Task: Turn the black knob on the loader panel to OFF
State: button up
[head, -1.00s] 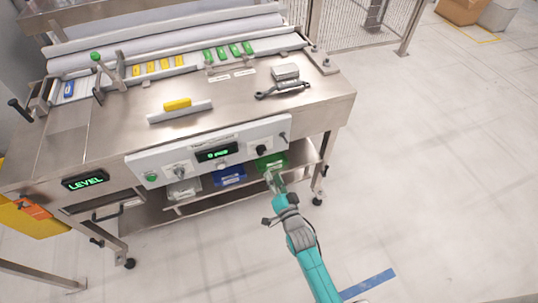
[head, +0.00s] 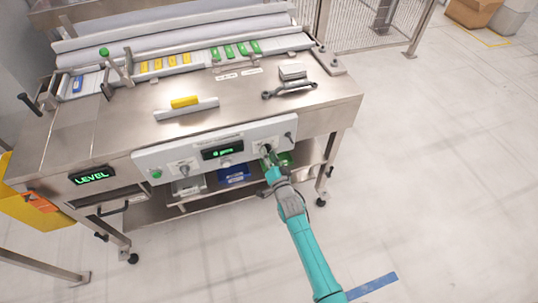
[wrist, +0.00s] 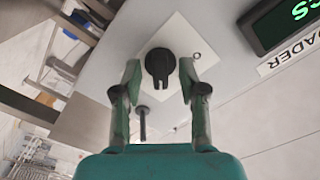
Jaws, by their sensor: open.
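The black knob (wrist: 159,64) sits on a white square plate on the loader panel (head: 143,163). In the wrist view its bar stands roughly upright in the picture, and an "O" mark shows on the plate to its right. My gripper (head: 268,158) is at the right part of the panel. In the wrist view its open fingers (wrist: 160,80) stand on either side of the knob, with a gap showing on each side. In the head view my gripper mostly hides the knob.
A lit green display (head: 222,151) is left of the knob. A small black lever (head: 289,136) is on the panel's right end. A green button (head: 157,174) is at its left end. A blue bin (head: 233,174) and a green bin (head: 286,159) stand below the panel.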

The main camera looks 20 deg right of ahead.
grip_shut()
jog(key=shift+n, duration=0.4)
jog(key=n, duration=1.7)
dwell(0.6)
